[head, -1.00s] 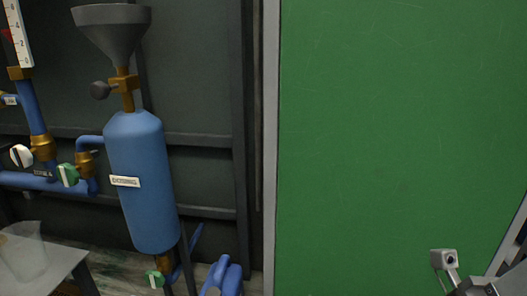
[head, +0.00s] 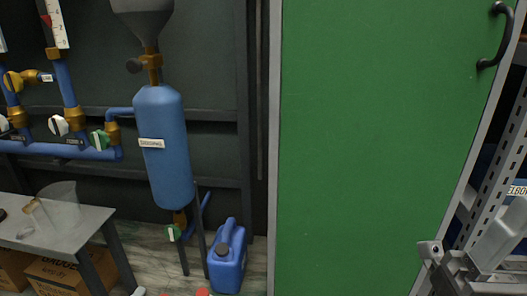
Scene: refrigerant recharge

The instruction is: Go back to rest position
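My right arm comes in at the lower right corner of the head view. Its grey gripper end (head: 452,268) is in front of the lower right part of the green cabinet door. I cannot make out its fingertips or whether it holds anything. My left gripper is not in view.
A green cabinet door (head: 375,140) with a black handle (head: 494,38) fills the right. A metal shelf rack (head: 497,150) stands beyond it.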

